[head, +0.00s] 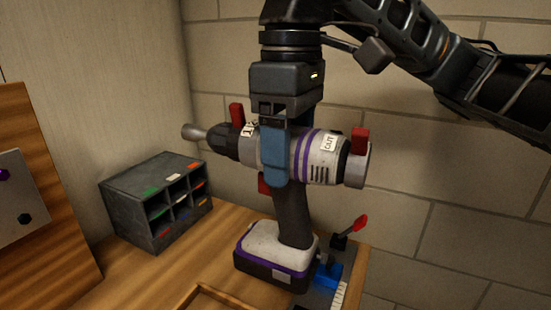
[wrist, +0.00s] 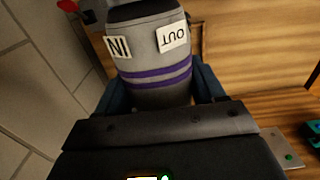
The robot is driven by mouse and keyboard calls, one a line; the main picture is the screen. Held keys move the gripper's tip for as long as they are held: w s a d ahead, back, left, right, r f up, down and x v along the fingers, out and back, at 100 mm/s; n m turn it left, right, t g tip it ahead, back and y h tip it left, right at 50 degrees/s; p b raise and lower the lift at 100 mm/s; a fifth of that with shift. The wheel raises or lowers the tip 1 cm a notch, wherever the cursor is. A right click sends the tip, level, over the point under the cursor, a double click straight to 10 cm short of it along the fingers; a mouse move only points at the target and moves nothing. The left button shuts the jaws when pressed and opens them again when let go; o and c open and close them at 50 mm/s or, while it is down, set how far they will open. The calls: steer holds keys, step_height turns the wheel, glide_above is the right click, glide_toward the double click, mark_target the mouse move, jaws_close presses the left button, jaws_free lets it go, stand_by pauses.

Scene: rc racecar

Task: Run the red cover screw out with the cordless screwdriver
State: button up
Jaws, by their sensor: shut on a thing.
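The cordless screwdriver (head: 318,157) has a grey-white body with purple bands, a dark handle and a purple-and-white battery foot. Its nose points left in the head view. My gripper (head: 273,160) is shut around its body from above, one blue finger showing across the near side. The wrist view shows the screwdriver (wrist: 155,62) between both fingers of my gripper (wrist: 155,88), with IN and OUT labels. Red tabs sit on the tool's top, rear and underside. I cannot tell if the foot touches the bench. I cannot make out the red cover screw.
An upright wooden board (head: 45,190) at the left carries a pale plate (head: 18,215) with a purple and a dark fastener. A grey compartment box (head: 130,205) stands on the wooden bench behind. A red-tipped lever (head: 352,232) and blue block (head: 327,274) are near the foot.

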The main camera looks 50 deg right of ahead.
steer(key=shift+r+p, duration=2.1)
steer(key=shift+r, duration=0.05)
steer(key=shift+f, duration=0.1)
